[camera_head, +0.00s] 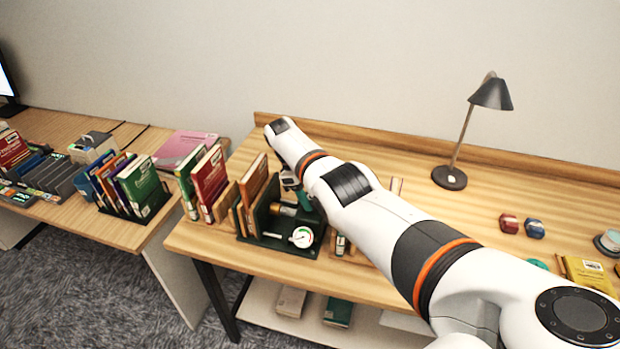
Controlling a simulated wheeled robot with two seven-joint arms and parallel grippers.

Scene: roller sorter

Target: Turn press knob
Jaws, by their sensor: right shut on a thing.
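The dark green press (267,237) stands near the left end of the right-hand table, with books clamped upright in it. A round white gauge (302,237) is on its base. A brass-coloured cylindrical part (284,209) shows behind the gauge. My right arm reaches in from the lower right, and its gripper (290,183) is at the press, beneath the wrist. The gripper is shut on what appears to be the press knob. The knob and fingertips are mostly hidden by my arm and the press parts. My left gripper is out of view.
Upright books (209,182) stand left of the press. A black lamp (450,177) stands at the back right, with small red (508,223) and blue (534,228) objects nearby. A left table (101,230) holds more books and a roller sorter.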

